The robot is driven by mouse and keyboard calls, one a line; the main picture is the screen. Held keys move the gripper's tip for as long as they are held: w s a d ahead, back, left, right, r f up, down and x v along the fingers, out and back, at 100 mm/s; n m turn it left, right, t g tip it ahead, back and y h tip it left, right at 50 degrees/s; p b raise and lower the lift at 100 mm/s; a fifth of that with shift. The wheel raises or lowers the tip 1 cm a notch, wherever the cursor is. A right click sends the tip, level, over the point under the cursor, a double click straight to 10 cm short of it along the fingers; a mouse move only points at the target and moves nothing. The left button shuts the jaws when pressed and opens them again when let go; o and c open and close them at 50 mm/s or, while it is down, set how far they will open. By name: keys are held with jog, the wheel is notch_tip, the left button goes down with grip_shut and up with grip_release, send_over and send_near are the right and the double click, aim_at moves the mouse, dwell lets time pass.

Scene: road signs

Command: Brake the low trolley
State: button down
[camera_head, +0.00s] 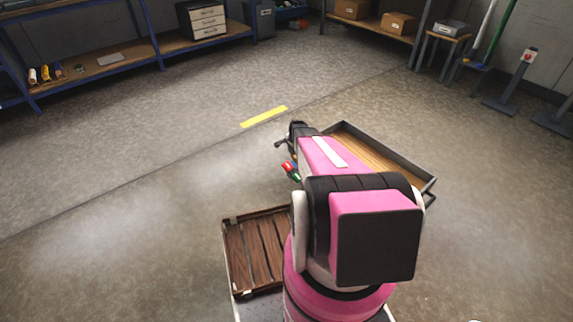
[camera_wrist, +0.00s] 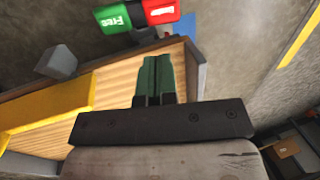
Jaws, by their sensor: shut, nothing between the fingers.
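The low trolley (camera_head: 385,157) has a wooden deck inside a dark grey rim and stands on the floor beyond my arm, which hides its near left part. At its left end is a two-part pedal with a red half (camera_head: 287,167) and a green half (camera_head: 295,176). In the wrist view the green half (camera_wrist: 113,20) reads "Free"; the red half (camera_wrist: 160,11) has a label too blurred to read. I cannot tell which half is lower. My gripper (camera_wrist: 158,62) is shut and empty, its green fingers pointing towards the pedal, apparently apart from it.
A slatted wooden crate (camera_head: 255,250) lies left of my arm. A yellow floor strip (camera_head: 264,117) is beyond the trolley. Shelves (camera_head: 125,55) and a wooden bench (camera_head: 370,22) line the back. Open floor lies to the left.

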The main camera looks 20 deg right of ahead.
aim_at(286, 165)
jog(key=x, duration=1.4)
jog(key=shift+w+a+f+g, duration=0.1)
jog(key=shift+w+f+g, duration=0.2)
jog(key=shift+g, duration=0.3)
jog(key=shift+w+a+f+g+h, duration=0.1)
jog(key=shift+w+f+g+h, duration=0.05)
jog(key=shift+w+g+h, duration=0.2)
jog(key=shift+w+a+f+g+h, duration=0.2)
jog(key=shift+f+g+h, duration=0.3)
jog(key=shift+g, duration=0.55)
jog(key=shift+f, duration=0.1)
jog(key=shift+f, duration=0.15)
